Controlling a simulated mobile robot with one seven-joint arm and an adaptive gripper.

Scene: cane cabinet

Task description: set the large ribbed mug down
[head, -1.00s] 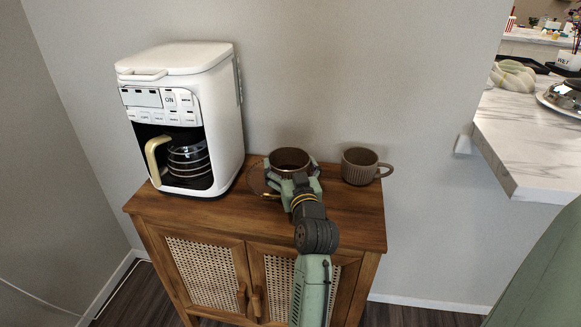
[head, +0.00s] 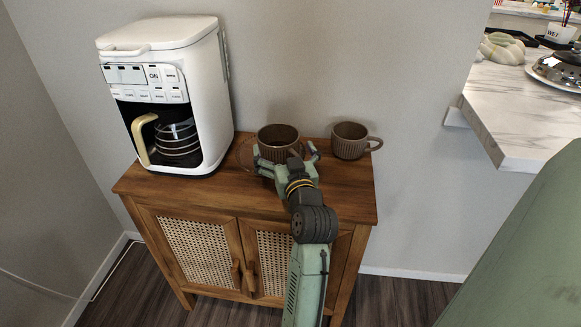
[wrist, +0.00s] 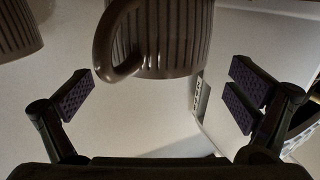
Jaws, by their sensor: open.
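A brown ribbed mug (head: 279,138) stands upright on the wooden cabinet top (head: 215,188), just beyond my gripper (head: 287,161). I take it as the large ribbed mug. My gripper is open, with its fingers spread apart on the near side of the mug. In the wrist view the mug (wrist: 172,40) shows between the spread fingers, apart from both, with its handle towards the gripper. The lower front of the mug is partly hidden by my gripper in the head view.
A second brown ribbed mug (head: 348,141) stands to the right, near the wall. A white coffee maker (head: 205,95) stands at the left. The front right cabinet top is clear.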

